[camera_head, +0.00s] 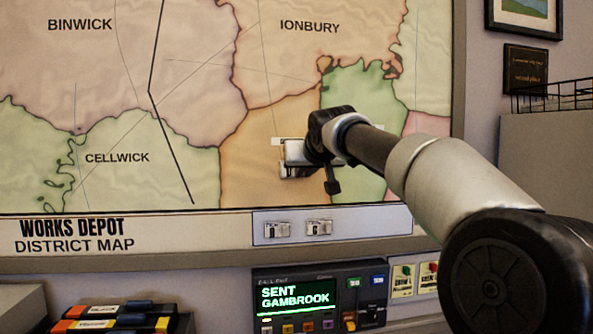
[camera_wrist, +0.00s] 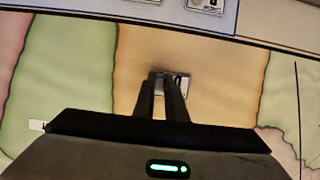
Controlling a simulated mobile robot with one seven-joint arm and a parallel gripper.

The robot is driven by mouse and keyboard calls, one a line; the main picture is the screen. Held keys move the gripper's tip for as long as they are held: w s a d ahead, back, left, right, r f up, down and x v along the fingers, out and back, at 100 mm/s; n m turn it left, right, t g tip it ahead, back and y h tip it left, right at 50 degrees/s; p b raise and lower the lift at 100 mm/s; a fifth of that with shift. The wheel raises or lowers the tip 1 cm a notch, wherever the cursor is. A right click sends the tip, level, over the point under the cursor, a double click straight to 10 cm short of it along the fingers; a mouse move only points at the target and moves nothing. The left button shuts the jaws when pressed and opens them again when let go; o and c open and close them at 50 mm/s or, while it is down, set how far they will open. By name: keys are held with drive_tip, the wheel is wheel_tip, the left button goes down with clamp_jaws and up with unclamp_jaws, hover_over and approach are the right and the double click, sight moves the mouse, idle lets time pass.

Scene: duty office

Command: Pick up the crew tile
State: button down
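A small white and grey tile (camera_wrist: 183,84) is at the orange district of the map in the wrist view. In the head view a pale tile edge (camera_head: 290,171) shows beside my gripper (camera_head: 292,153), which hides most of it. I cannot read its label. In the wrist view my gripper's two dark fingers (camera_wrist: 166,82) are close together, with their tips over the tile. A narrow gap shows between them. I cannot tell if they grip part of the tile. Two more tiles, one on the left (camera_head: 277,230) and one on the right (camera_head: 319,228), sit on the strip below the map.
The district map (camera_head: 180,120) fills the wall, with a frame ledge (camera_head: 200,262) below it. A call unit (camera_head: 320,295) reads "SENT GAMBROOK". Dark binders (camera_head: 115,317) lie at lower left. A cabinet with a wire basket (camera_head: 550,97) stands at right.

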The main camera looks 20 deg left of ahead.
drive_tip(key=shift+r, duration=0.1)
wheel_tip(320, 180, up, 7)
drive_tip(key=p, duration=0.3)
drive_tip(key=s+d+b, duration=0.3)
drive_tip(key=s+d, duration=0.1)
drive_tip(key=s, duration=0.5)
drive_tip(key=s+d+b, duration=0.4)
drive_tip(key=s, duration=0.5)
drive_tip(key=shift+d, duration=0.35)
